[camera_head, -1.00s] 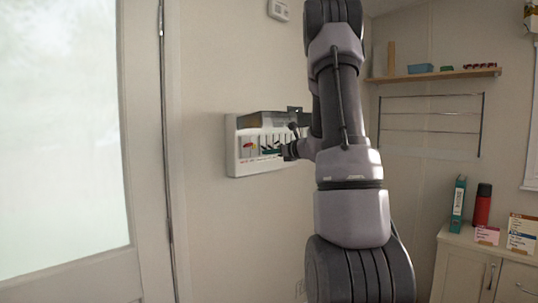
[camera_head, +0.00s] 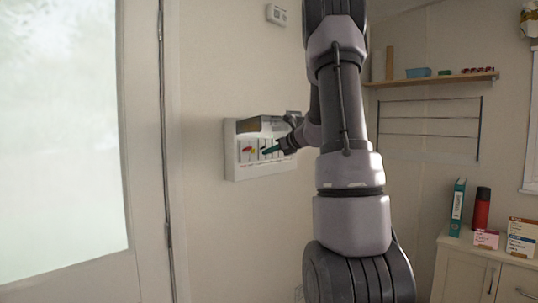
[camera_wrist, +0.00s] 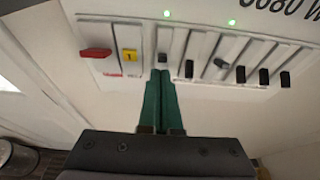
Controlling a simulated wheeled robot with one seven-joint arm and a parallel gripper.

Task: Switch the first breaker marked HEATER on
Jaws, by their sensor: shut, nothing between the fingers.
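The white breaker panel (camera_head: 232,160) is on the wall left of my arm, its clear cover (camera_head: 262,125) raised. In the wrist view the panel (camera_wrist: 110,30) shows a red switch (camera_wrist: 95,53), a yellow button (camera_wrist: 129,55) and a row of dark breaker levers to their right. The levers stand at differing heights, including one dark lever (camera_wrist: 189,68) and a higher one (camera_wrist: 220,63). The labels are too small to read, so I cannot tell which is HEATER. My gripper (camera_wrist: 161,73) has its teal fingers together at the leftmost breaker, just right of the yellow button; contact is unclear.
Two green lights (camera_wrist: 167,14) glow above the row. A glazed door (camera_head: 70,130) is at the left. A shelf (camera_head: 430,80), a wire rack (camera_head: 430,125) and a cabinet (camera_head: 470,265) with a red flask (camera_head: 481,208) are at the right.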

